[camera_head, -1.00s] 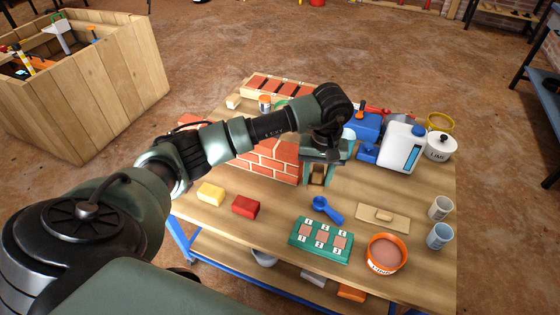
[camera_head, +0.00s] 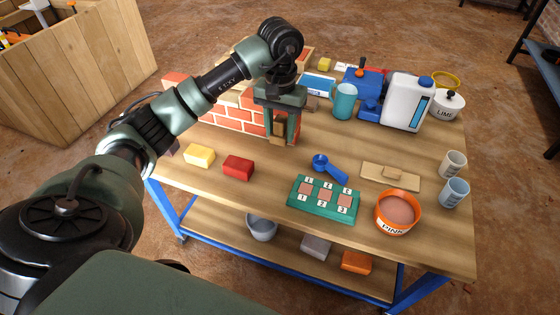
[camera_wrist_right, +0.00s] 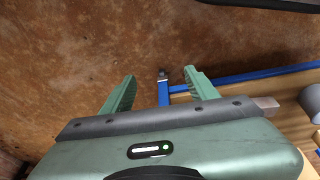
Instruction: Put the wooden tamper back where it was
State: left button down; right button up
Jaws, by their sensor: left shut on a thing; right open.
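My left gripper (camera_head: 281,140) is shut on a small brown wooden piece, which looks like the wooden tamper (camera_head: 279,128). The gripper fingers point down and hide much of it. They are at the right end of the small red brick wall (camera_head: 230,113) on the workbench. I cannot tell whether the tamper touches the bench. My right gripper (camera_wrist_right: 160,78) is open and empty in the right wrist view, over the brown floor beside the blue bench frame.
Yellow (camera_head: 199,155) and red (camera_head: 238,166) blocks lie in front of the wall. A blue scoop (camera_head: 328,168), green numbered tray (camera_head: 322,211), orange tub (camera_head: 398,213) and wooden float (camera_head: 376,177) lie to the right. A teal jug (camera_head: 343,101) and white canister (camera_head: 407,101) stand behind.

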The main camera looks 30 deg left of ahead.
aim_at(280, 167)
pick_arm(q)
notch_tip(280, 167, down, 10)
jog(key=shift+r+b, duration=0.1)
jog(key=shift+b, duration=0.45)
jog(key=shift+f, duration=0.4)
pick_arm(e)
jog(key=r, duration=0.5)
jog(key=shift+w, duration=0.25)
pick_arm(q)
jog(key=c, duration=0.9)
grip_release()
jog(key=shift+o, duration=0.2)
pick_arm(e)
jog(key=shift+r, duration=0.3)
